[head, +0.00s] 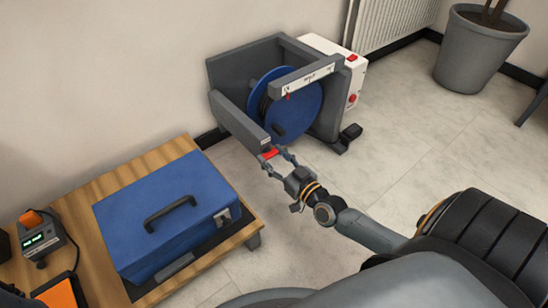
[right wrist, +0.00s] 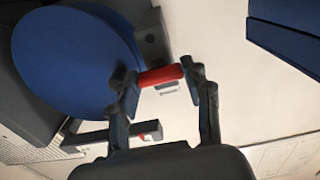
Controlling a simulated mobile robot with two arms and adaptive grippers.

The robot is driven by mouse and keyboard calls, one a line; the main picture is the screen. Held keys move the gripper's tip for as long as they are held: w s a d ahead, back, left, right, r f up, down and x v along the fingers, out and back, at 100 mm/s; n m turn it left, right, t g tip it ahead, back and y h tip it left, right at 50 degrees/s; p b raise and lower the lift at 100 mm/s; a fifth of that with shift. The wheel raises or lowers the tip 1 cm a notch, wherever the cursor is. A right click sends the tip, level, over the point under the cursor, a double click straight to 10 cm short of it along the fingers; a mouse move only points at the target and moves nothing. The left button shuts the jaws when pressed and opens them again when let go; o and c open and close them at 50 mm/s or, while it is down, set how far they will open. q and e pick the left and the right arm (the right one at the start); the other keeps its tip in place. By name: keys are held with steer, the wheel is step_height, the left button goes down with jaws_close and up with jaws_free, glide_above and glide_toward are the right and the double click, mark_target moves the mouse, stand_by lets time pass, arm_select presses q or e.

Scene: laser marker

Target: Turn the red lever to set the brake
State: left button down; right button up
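The red lever (head: 269,153) sits at the front end of the grey arm of the reel stand, low beside the blue drum (head: 292,105). My right gripper (head: 277,155) is at the lever, with its two fingers spread apart. In the right wrist view the red lever (right wrist: 161,76) lies crosswise between the fingertips (right wrist: 159,82). Its ends reach close to both fingers; whether they touch is unclear. The blue drum (right wrist: 78,60) fills the upper left there. My left gripper is not in view.
A blue case (head: 165,215) with a black handle stands on a wooden table (head: 150,163) at the left. A small device with a green display (head: 40,238) is beside it. A white box (head: 355,70) with red buttons is on the stand's right side.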

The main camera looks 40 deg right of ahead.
steer(key=shift+c, duration=0.8)
